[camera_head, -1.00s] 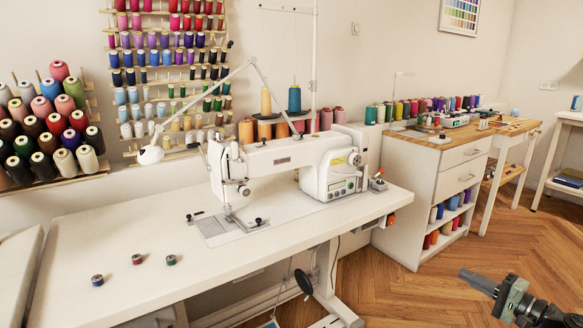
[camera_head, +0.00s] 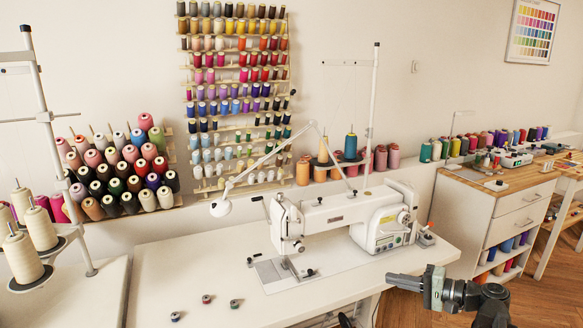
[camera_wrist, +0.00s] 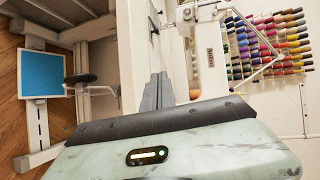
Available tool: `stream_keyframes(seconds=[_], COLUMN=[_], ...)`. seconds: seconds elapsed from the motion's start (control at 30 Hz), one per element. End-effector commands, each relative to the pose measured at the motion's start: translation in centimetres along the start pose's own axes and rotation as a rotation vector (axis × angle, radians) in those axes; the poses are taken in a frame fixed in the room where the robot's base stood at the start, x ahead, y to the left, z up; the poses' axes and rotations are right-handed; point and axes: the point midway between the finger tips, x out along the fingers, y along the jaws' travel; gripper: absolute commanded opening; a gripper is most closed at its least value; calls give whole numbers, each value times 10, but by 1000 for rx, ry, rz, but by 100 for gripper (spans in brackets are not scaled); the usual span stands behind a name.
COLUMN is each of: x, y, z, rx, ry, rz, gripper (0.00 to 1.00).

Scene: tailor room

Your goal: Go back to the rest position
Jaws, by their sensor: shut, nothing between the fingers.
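My gripper (camera_head: 404,279) is at the lower right in the head view, in the air by the right front part of the sewing table. Its fingers point left and are shut with nothing between them. In the wrist view the shut fingers (camera_wrist: 158,92) show above the pale green gripper body. The white sewing machine (camera_head: 340,219) stands on the white sewing table (camera_head: 165,270), to the left of and behind my gripper. No object of the task's own is named.
Several small bobbins (camera_head: 207,299) lie on the table's front left. Thread racks (camera_head: 235,90) hang on the wall. A white cabinet (camera_head: 470,222) with spools on it stands right of the table. A cone stand (camera_head: 45,150) is at the left. A blue pedal (camera_wrist: 42,73) shows in the wrist view.

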Motion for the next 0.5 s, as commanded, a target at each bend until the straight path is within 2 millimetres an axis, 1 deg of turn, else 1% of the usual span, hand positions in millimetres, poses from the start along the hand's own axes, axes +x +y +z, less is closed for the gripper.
stream_keyframes(seconds=[0.03,0.07,0.1,0.17,0.2,0.27,0.3,0.33,0.4,0.5], x=[30,48,70,99,116,135,144,150,157,156], y=[-48,-57,-68,-82,-89,-97,-101,-103,-106,-108], z=[23,36,54,83,102,129,145,156,178,200], rx=[-17,-29,-47,-81,-107,-151,-183,-207,-268,-369], ry=[-76,-116,-168,-245,-294,-358,-398,-424,-476,-533], rz=[56,94,150,239,302,398,461,509,622,801], gripper=[0,0,0,0,0,0,0,0,0,0])
